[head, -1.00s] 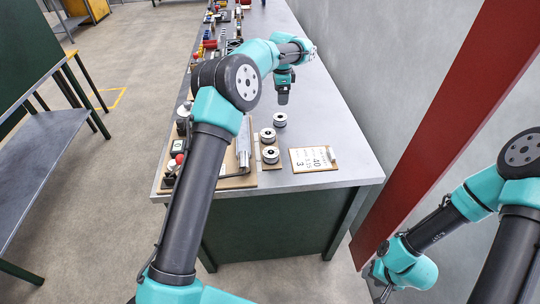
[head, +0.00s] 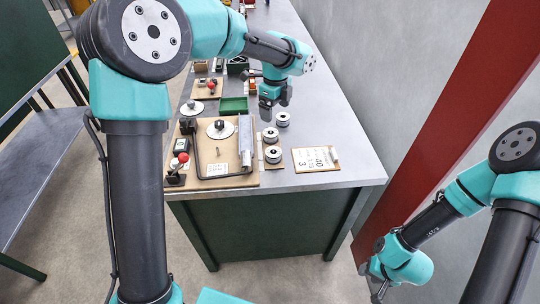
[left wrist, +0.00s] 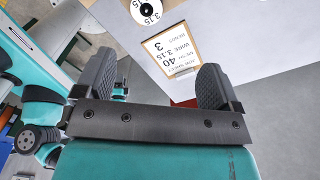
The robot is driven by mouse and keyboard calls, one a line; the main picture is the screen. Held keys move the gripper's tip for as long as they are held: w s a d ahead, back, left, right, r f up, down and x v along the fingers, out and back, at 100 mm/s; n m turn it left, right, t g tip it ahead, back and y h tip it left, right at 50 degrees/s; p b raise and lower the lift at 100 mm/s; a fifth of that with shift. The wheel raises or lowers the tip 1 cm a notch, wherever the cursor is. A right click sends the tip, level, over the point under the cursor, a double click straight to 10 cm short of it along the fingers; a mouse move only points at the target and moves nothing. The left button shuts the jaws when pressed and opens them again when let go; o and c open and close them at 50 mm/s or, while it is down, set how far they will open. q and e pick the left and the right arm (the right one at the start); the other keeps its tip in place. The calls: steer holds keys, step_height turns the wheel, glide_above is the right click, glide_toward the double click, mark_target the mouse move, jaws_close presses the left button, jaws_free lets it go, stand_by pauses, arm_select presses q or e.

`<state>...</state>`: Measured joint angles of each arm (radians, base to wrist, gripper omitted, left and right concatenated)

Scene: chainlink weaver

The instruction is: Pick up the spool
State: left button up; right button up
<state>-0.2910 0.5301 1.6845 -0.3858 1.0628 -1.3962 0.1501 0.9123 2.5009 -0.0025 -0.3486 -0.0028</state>
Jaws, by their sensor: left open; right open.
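Three white-and-dark spools stand on the bench in the head view: a far spool (head: 283,119), a middle spool (head: 270,135) and a near spool (head: 272,154). My left gripper (head: 267,108) hangs just beyond the middle spool and left of the far one, apart from both and empty. In the left wrist view its two fingers (left wrist: 155,84) are spread wide with nothing between them. One spool with a 3.15 label (left wrist: 148,9) is cut off by the top edge there. My right gripper (head: 378,285) is low at the right, away from the bench, and open.
A clipboard card (head: 315,159) lies right of the spools. A wooden board (head: 240,181) with a bent bar, a red-knobbed lever (head: 182,158) and a round disc stands left of them. A green tray (head: 234,105) lies behind. The bench's right side is clear.

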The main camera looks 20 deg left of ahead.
arm_select(q)
steer(key=shift+s+m, duration=0.4)
steer(key=shift+s, duration=0.85)
glide_above(272, 151)
steer(key=f, duration=1.2)
steer(key=shift+s+d, duration=0.2)
steer(key=shift+s, duration=0.1)
steer(key=shift+f, duration=0.1)
steer(key=shift+w+a+f, duration=0.1)
steer(key=shift+f, duration=2.45)
steer(key=c, duration=1.2)
